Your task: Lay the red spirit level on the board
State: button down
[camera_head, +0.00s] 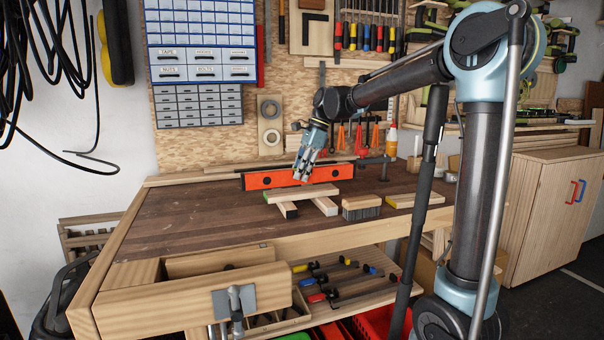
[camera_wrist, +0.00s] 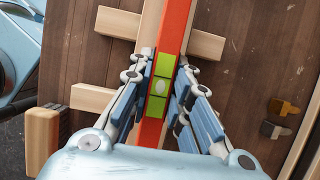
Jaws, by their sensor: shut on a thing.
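The red spirit level (camera_head: 275,181) is long, with dark round spots on its side. My gripper (camera_head: 304,176) is shut on it near its middle, from above. In the wrist view the fingers (camera_wrist: 160,100) sit on both sides of the red level (camera_wrist: 177,25), around its yellow-green middle part. The pale board (camera_head: 302,192) lies across two wooden blocks (camera_head: 325,206) on the workbench. In the wrist view a strip of the board (camera_wrist: 150,28) shows alongside and under the level, roughly parallel. I cannot tell whether the level touches the board.
A brush (camera_head: 361,208) and another wood piece (camera_head: 413,200) lie right of the board. A bottle (camera_head: 391,140) stands at the back right. The left part of the workbench top (camera_head: 185,222) is clear. A vise (camera_head: 235,300) is at the front.

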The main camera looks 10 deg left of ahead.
jog(key=shift+f, duration=0.25)
jog(key=shift+f, duration=0.7)
jog(key=shift+f, duration=0.3)
dwell(0.3)
jog(key=c, duration=1.4)
grip_release()
